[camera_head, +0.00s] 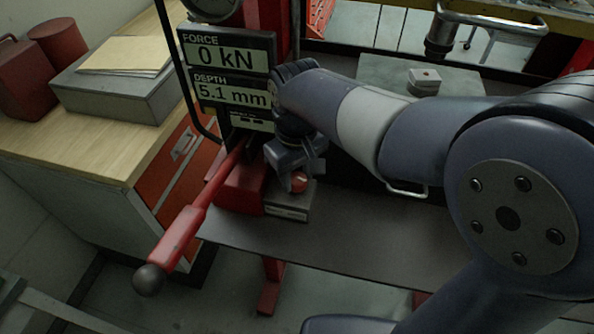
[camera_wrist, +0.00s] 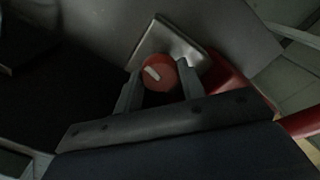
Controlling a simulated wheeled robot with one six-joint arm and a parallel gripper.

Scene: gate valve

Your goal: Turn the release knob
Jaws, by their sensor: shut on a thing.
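The release knob (camera_wrist: 156,73) is a round red knob with a white pointer mark. In the wrist view it sits between my gripper's two fingers (camera_wrist: 158,90), which are shut on it. In the wrist view the white mark slants from upper left to lower right. In the head view the knob (camera_head: 299,182) shows as a small red spot just below my gripper (camera_head: 294,173), on a grey block (camera_head: 290,205) beside the red press base. My gripper hides part of the knob there.
A red lever (camera_head: 180,235) with a dark ball end reaches toward the lower left. Displays (camera_head: 228,55) above read 0 kN and 5.1 mm. A wooden-topped cabinet (camera_head: 100,150) stands at left. The dark bench top (camera_head: 370,230) is clear right of the press.

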